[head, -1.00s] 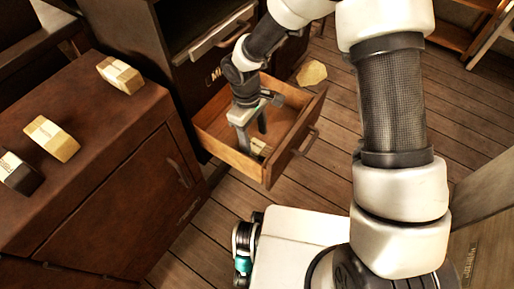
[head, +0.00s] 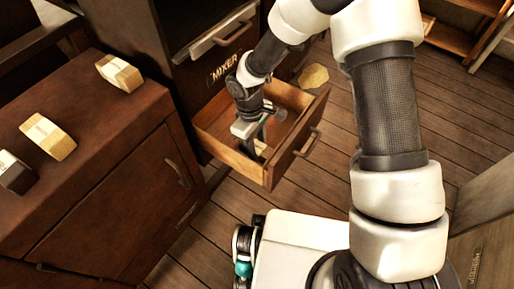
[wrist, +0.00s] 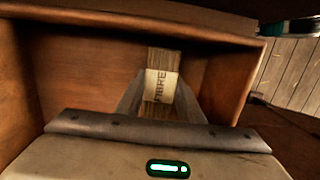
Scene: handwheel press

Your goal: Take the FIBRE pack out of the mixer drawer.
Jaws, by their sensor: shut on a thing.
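The mixer drawer (head: 230,152) is pulled out below the dark cabinet front marked MIXER. My gripper (head: 261,146) reaches down into it. In the wrist view the FIBRE pack (wrist: 161,86), a pale wooden block with a label reading FIBRE, sits between the two fingers of my gripper (wrist: 160,100). The gripper is shut on the pack, inside the drawer walls. The pack's lower part is hidden by the gripper body in the wrist view. In the head view only a small pale bit of it shows beside the fingers.
Several packs, one of them (head: 48,137) pale, lie on the brown cabinet top (head: 95,125) at left. Plank floor is open to the right.

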